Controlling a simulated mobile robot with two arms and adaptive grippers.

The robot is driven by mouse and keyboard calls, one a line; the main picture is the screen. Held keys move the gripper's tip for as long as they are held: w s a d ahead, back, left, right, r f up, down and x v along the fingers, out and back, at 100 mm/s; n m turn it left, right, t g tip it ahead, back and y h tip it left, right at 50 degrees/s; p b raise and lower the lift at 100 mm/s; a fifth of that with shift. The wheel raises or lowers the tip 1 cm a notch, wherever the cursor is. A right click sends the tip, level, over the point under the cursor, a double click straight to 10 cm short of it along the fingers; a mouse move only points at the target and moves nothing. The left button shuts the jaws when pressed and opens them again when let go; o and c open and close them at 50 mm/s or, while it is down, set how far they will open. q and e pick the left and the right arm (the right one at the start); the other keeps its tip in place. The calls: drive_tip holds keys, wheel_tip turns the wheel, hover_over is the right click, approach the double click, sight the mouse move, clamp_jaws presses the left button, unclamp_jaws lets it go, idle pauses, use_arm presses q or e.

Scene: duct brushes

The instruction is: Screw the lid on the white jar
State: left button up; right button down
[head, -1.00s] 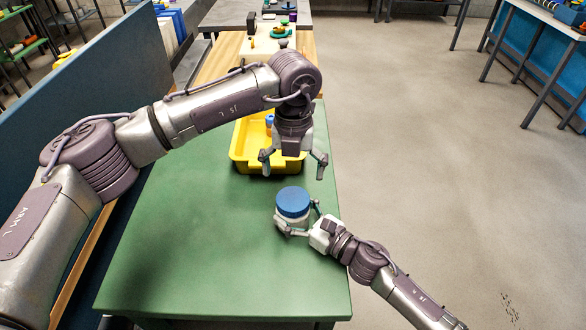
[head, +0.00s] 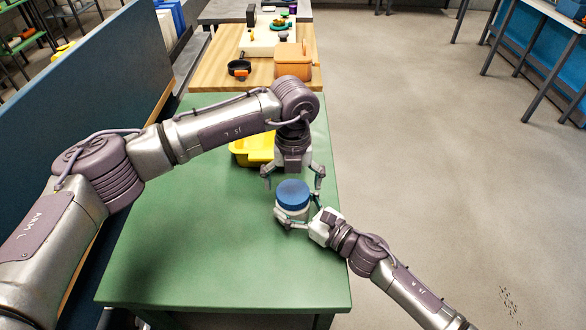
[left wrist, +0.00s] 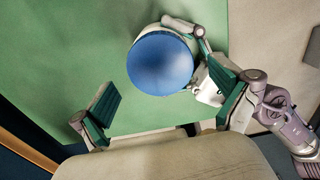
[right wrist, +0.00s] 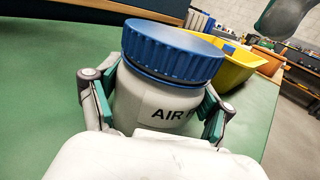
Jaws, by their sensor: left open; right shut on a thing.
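The white jar (head: 291,212) stands upright near the right edge of the green table. The blue ribbed lid (head: 293,193) sits on its mouth; whether it is threaded I cannot tell. Black lettering starting "AIR" shows on the jar (right wrist: 150,100) in the right wrist view. My right gripper (right wrist: 155,100) is shut around the jar's body. My left gripper (head: 293,182) is open, pointing down just behind and above the lid. In the left wrist view the lid (left wrist: 163,63) lies nearer the right finger and beyond the line between the fingertips, with a wide gap to the left finger.
A yellow bin (head: 250,151) stands behind the jar, partly hidden by my left arm. Farther back, a wooden board area (head: 215,75) holds an orange container (head: 293,62) and a black pan (head: 238,67). A blue panel (head: 90,70) borders the left. The front table is clear.

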use_arm(q)
drive_tip(key=shift+f, duration=1)
drive_tip(key=c, duration=1.2)
drive_tip(key=m, duration=0.7)
drive_tip(key=shift+m, duration=0.3)
drive_tip(key=m, duration=0.7)
drive_tip(key=o, duration=1.2)
